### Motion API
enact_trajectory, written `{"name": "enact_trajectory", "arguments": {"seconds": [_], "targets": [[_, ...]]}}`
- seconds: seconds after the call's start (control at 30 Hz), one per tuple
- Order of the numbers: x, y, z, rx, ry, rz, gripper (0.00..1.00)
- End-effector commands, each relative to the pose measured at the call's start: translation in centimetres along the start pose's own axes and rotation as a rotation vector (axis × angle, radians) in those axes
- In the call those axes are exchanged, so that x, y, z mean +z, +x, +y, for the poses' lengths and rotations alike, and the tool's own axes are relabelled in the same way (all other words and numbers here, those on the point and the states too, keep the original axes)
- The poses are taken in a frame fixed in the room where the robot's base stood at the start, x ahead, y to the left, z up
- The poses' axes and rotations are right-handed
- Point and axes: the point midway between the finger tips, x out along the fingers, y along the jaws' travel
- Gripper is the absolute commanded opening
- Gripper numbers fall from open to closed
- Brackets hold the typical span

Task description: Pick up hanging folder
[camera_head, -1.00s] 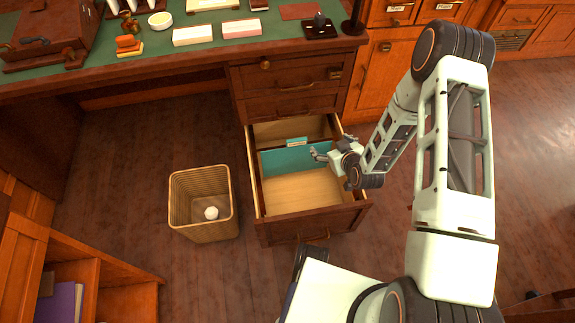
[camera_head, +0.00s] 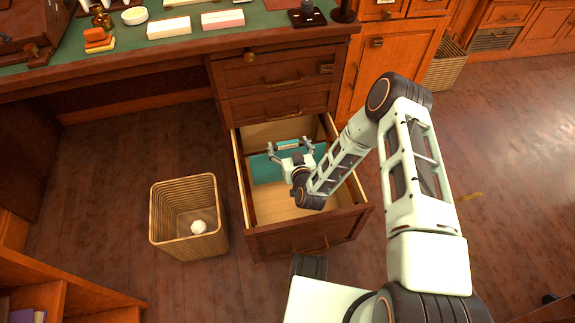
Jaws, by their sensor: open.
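A teal hanging folder (camera_head: 263,172) hangs across the open desk drawer (camera_head: 280,213), with a lighter label tab (camera_head: 288,146) on its top edge. My gripper (camera_head: 289,148) is over the drawer, its two fingers spread apart on either side of the tab in the picture. My gripper and wrist hide the middle and right part of the folder.
The drawer has raised wooden side walls and a front panel (camera_head: 308,236). A wicker wastebasket (camera_head: 188,222) with a white crumpled ball (camera_head: 198,227) stands left of it. The green-topped desk (camera_head: 260,22) rises behind.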

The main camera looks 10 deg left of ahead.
Motion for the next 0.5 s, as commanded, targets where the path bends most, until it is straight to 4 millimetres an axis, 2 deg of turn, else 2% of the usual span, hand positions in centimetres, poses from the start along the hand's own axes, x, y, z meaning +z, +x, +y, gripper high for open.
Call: {"name": "enact_trajectory", "arguments": {"seconds": [0.1, 0.3, 0.5], "targets": [[-0.04, 0.69, -0.01, 0.0, 0.0, 0.001, 0.78], [-0.11, 0.67, -0.02, -0.001, 0.0, 0.0, 0.78], [-0.1, 0.66, -0.03, -0.001, 0.0, 0.0, 0.56]]}}
